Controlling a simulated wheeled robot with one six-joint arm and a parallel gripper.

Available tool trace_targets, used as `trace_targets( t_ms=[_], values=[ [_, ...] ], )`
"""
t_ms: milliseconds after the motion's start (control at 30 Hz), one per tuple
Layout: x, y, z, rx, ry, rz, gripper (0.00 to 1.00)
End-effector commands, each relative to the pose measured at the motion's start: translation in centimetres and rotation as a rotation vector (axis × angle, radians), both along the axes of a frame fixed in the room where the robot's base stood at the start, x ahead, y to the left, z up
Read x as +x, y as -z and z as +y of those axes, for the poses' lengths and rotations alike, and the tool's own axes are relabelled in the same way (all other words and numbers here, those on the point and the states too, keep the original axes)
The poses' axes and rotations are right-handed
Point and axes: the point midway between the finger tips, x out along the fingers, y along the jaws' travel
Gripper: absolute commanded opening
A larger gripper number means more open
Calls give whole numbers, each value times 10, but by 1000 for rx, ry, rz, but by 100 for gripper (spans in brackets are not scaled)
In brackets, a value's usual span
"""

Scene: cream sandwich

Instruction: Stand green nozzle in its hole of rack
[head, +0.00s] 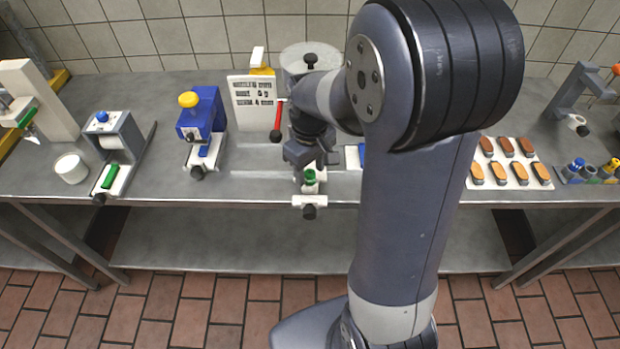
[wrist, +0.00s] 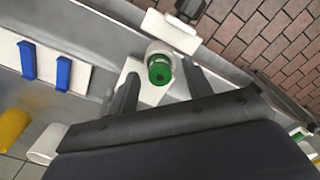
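A green round piece (head: 310,176), apparently the green nozzle, sits at a white fixture near the table's front edge in the head view. In the wrist view the same green piece (wrist: 158,72) has a white body behind it and lies between my fingertips, with a gap on both sides. My gripper (wrist: 160,86) is open; in the head view my gripper (head: 309,158) is just above and behind the piece, partly hidden by my arm. The rack (head: 572,180) stands at the far right with blue and yellow nozzles; its green nozzle hole cannot be made out.
A blue-and-white press (head: 203,125) and a grey roller device (head: 125,140) stand on the left, near a white cup (head: 71,168). A white tray (head: 512,184) of biscuits lies right of my arm. A sign (head: 254,103) and a metal pot stand behind my gripper.

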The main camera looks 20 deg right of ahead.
Motion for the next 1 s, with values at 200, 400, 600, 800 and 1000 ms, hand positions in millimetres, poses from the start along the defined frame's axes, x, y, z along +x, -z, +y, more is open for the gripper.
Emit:
trace_targets(
  t_ms=[200, 400, 600, 800, 1000],
  values=[
    [0, 0, 0, 0, 0, 0, 30],
    [0, 0, 0, 0, 0, 0, 13],
    [0, 0, 0, 0, 0, 0, 0],
    [0, -2, 0, 0, 0, -2, 0],
    [1, -29, 0, 0, 0, -7, 0]
  ],
)
